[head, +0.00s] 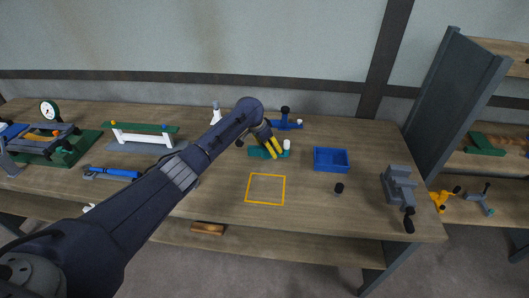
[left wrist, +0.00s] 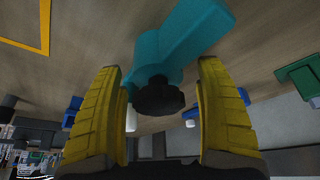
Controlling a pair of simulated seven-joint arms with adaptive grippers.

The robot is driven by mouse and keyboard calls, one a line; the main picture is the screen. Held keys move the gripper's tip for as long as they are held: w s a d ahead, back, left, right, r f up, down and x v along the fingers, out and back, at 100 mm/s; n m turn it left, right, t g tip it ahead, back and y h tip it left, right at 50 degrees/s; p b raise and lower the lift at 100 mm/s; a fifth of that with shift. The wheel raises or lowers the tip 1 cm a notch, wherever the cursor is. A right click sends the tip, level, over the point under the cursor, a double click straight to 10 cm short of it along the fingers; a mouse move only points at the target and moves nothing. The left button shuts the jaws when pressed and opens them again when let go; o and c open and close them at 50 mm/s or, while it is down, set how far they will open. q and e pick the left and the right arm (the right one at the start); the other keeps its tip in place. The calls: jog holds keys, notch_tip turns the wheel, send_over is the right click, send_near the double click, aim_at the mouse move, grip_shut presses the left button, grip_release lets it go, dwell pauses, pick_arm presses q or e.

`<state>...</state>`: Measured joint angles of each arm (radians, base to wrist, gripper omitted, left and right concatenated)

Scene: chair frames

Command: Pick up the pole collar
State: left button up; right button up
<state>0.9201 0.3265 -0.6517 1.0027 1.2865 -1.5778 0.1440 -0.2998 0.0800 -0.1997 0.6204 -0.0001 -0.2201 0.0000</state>
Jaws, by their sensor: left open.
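A teal part with a black knob, which looks like the pole collar, lies on the workbench (head: 225,190), partly hidden by my left gripper in the head view; its teal body (head: 257,153) shows beside the fingers. In the left wrist view the teal body (left wrist: 190,40) and its black knob (left wrist: 159,97) show between the yellow fingers. My left gripper (head: 274,148) is open around or just over it, with a gap on both sides of the knob. I cannot tell whether the fingers touch it. My right gripper is not in view.
A blue bin (head: 331,160) stands right of the gripper, and a blue clamp-like part (head: 287,125) lies behind it. A yellow square outline (head: 265,189) marks the bench in front. A small black knob (head: 339,188) and a grey vise (head: 399,186) are farther right.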

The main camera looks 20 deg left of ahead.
pick_arm(q)
jog(key=shift+f, duration=0.1)
jog(key=c, duration=1.5)
